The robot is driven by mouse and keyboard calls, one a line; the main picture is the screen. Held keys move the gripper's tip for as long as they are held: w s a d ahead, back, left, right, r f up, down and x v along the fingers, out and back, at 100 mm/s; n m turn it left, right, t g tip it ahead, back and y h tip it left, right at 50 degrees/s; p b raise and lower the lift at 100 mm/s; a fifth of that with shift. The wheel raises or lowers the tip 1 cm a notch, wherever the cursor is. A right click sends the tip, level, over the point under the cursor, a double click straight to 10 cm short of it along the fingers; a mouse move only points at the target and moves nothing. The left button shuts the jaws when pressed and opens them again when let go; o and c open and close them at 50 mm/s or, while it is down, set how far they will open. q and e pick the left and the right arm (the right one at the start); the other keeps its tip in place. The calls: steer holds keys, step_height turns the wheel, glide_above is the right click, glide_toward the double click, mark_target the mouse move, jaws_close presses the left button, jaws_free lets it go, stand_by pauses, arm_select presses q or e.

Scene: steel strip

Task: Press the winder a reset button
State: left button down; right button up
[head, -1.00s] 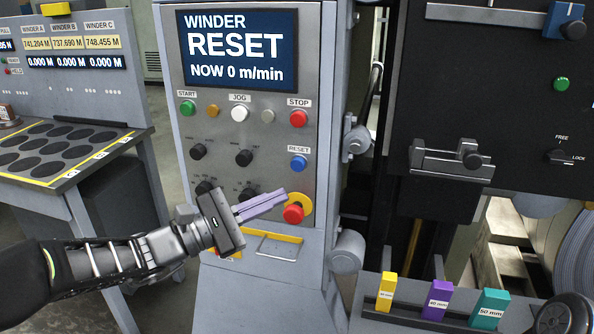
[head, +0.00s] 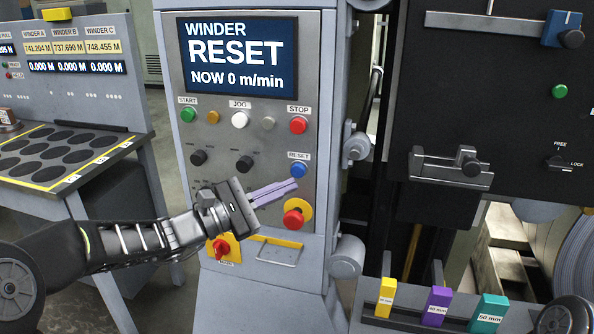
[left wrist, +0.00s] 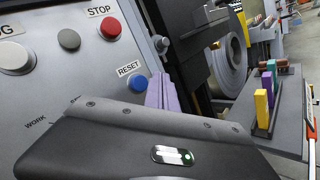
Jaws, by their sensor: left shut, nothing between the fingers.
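The blue reset button (head: 298,170) sits on the winder's grey control panel (head: 225,135), under a RESET label. It also shows in the left wrist view (left wrist: 138,83), just left of my fingers. My left gripper (head: 296,184) is shut and empty, its purple fingers together. In the head view its fingertips are just below the blue button; I cannot tell whether they touch the panel. The screen (head: 238,56) reads WINDER RESET, NOW 0 m/min. My right gripper is not in view.
A red emergency knob (head: 293,218) on a yellow disc is just below my fingertips. The red stop button (head: 298,125) is above the reset button. A rack with yellow, purple and teal blocks (head: 437,305) stands at the lower right.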

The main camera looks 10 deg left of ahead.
mark_target(303, 172)
arm_select(q)
steer(key=shift+w+d, duration=0.1)
steer(key=shift+w, duration=1)
steer(key=shift+w, duration=0.15)
stand_by(1.2)
steer(key=shift+w, duration=0.3)
steer(key=shift+w, duration=0.6)
stand_by(0.7)
stand_by(0.4)
steer(key=shift+s+b, duration=0.5)
steer(key=shift+s, duration=0.55)
